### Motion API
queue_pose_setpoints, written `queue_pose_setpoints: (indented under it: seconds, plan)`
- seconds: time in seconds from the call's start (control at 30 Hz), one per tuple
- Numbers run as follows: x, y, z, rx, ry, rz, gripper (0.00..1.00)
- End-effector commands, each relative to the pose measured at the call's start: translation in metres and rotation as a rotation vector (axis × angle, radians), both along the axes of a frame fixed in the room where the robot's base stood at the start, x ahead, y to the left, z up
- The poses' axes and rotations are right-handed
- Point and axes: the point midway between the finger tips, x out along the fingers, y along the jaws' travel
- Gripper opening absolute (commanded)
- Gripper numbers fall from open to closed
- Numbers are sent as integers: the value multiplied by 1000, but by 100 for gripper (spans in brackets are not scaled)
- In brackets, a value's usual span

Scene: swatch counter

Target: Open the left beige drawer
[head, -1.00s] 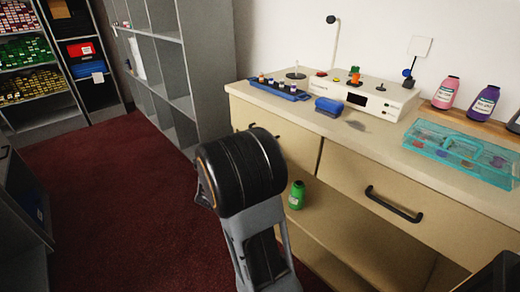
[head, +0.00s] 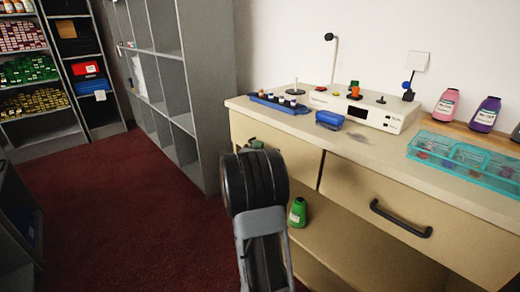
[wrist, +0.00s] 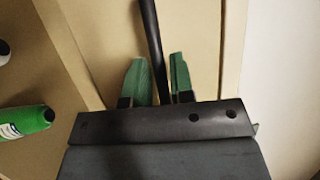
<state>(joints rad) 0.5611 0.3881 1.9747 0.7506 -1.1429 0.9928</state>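The left beige drawer (head: 300,157) is in the counter front, partly hidden behind my arm in the head view. Its front looks flush with the counter, so it appears shut. My gripper (head: 256,146) is at this drawer front, mostly hidden by my own wrist. In the wrist view, the drawer front (wrist: 205,50) fills the middle. The dark bar handle (wrist: 151,45) runs between the two green fingertips of my gripper (wrist: 158,78). The fingers stand apart, one on each side of the bar, with a narrow gap showing on the right.
A right drawer (head: 360,185) with a black handle (head: 401,219) is beside it. A green bottle (head: 297,213) stands on the shelf below. The countertop (head: 360,145) holds a blue rack, a white device and a teal box. Grey shelving (head: 212,110) stands left; red carpet (head: 120,190) is clear.

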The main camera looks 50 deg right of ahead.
Motion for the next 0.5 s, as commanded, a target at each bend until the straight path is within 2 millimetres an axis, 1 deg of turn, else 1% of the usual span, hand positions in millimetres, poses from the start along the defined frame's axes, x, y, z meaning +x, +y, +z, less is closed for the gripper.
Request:
queue_pose_setpoints:
  seconds: [0.1,0.2,0.47,0.5]
  plan:
    - [2,-7,1,0,0,-2,22]
    - [3,-9,1,1,0,0,22]
    - [3,-10,2,1,0,0,22]
    - [3,-10,2,1,0,0,20]
